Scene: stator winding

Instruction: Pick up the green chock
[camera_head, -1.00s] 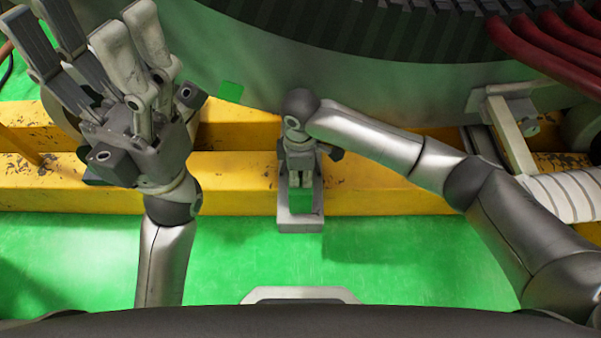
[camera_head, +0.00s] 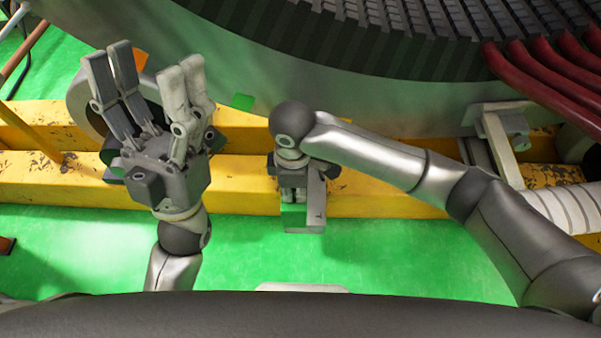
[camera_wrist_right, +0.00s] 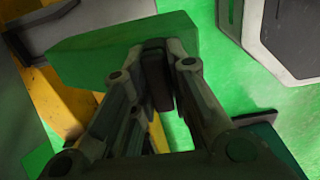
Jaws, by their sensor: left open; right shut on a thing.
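The green chock (camera_wrist_right: 125,52) is between the fingertips of my right gripper (camera_wrist_right: 158,55) in the right wrist view. In the head view, my right gripper (camera_head: 293,192) points down with its fingers mostly hidden under its own wrist. A small part of the green chock (camera_head: 293,213) shows just below the fingers, overlapping the left side of a grey block (camera_head: 312,208). In the wrist view the chock appears apart from the grey-white block at upper right. My left gripper (camera_head: 148,75) is open and empty, fingers pointing up the picture, at the left.
The large dark-ribbed stator (camera_head: 400,75) fills the top, with red cables (camera_head: 545,70) at its right. Yellow beams (camera_head: 235,170) run across the middle.

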